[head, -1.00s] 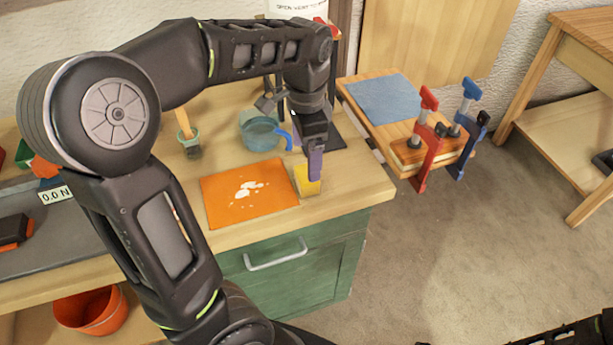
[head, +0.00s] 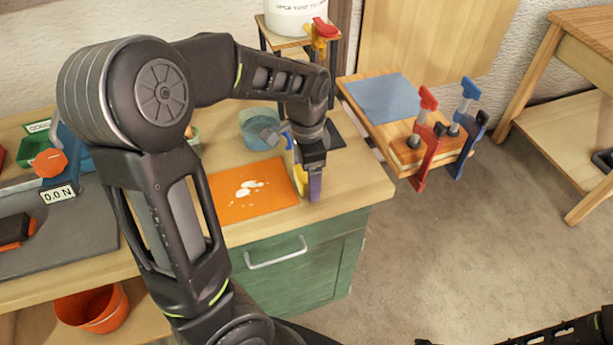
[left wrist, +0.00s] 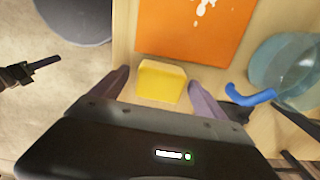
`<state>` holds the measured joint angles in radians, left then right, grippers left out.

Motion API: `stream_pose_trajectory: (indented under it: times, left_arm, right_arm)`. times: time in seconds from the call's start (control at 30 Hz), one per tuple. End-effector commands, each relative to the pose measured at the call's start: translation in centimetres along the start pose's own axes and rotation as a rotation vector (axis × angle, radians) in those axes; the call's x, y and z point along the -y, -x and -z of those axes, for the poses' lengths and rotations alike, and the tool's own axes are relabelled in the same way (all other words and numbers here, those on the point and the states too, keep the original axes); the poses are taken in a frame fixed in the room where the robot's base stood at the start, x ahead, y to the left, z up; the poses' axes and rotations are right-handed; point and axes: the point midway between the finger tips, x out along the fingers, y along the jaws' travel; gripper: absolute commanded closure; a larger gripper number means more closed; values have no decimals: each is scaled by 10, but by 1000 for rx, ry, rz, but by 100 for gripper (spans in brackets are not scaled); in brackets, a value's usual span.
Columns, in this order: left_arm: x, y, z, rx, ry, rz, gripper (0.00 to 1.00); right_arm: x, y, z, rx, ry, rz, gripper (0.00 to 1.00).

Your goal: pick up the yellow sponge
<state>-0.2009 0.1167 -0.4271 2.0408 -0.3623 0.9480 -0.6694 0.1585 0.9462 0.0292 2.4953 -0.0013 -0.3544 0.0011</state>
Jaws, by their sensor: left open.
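The yellow sponge (head: 300,178) lies on the wooden worktop beside the right edge of the orange mat. In the head view my left gripper (head: 314,188) hides most of it. In the left wrist view the whole sponge (left wrist: 160,82) shows between the two purple fingers of my left gripper (left wrist: 158,88). The fingers are apart, one to each side of it, with a gap visible at each side. Whether the fingertips are level with the sponge's sides, I cannot tell.
The orange mat (head: 245,203) with white blotches lies left of the sponge. The worktop's front right edge (head: 375,197) is close. A side board (head: 400,135) holds a blue cloth and red and blue clamps.

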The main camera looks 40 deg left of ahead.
Motion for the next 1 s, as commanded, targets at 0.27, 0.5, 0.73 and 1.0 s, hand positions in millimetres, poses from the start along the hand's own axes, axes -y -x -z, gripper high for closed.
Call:
stream_pose_trajectory:
  times: [0.27, 0.5, 0.73, 1.0]
  left_arm:
    - [0, -1, 0, -1, 0, 1, 15]
    - [0, 0, 0, 0, 0, 1, 15]
    - [0, 0, 0, 0, 0, 1, 29]
    - [0, 0, 0, 0, 0, 1, 51]
  right_arm:
    - [0, 0, 0, 0, 0, 0, 64]
    - [0, 0, 0, 0, 0, 0, 64]
    - [0, 0, 0, 0, 0, 0, 64]
    - [0, 0, 0, 0, 0, 0, 64]
